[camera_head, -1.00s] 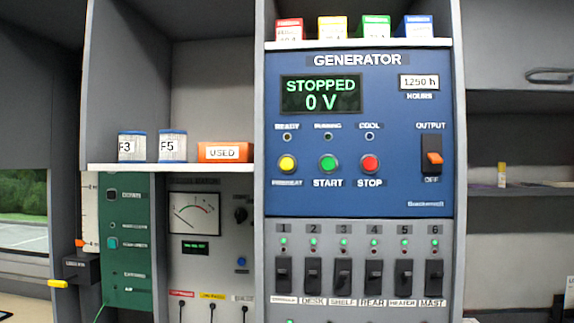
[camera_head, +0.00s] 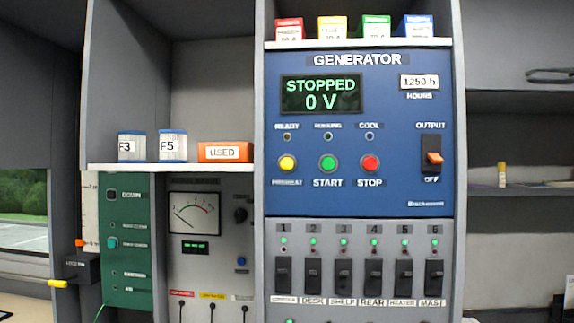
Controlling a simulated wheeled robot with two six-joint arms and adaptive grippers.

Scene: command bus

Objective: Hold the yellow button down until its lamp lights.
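The yellow button (camera_head: 287,163), labelled PREHEAT, is on the left of the blue generator panel (camera_head: 400,120). Nothing touches it. The small lamp above it (camera_head: 287,137), labelled READY, looks dark. The green START button (camera_head: 328,163) and red STOP button (camera_head: 370,164) sit to its right, under two more dark lamps. The display (camera_head: 321,94) reads STOPPED, 0 V. The orange OUTPUT switch (camera_head: 433,158) is beside the label OFF below it. Neither of my grippers is in view.
Below the panel is a row of several black switches (camera_head: 344,276) with green lamps. Several coloured boxes (camera_head: 333,27) stand on the ledge above. A shelf (camera_head: 170,168) at left holds two tins and an orange USED box (camera_head: 225,152). The space before the panel looks clear.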

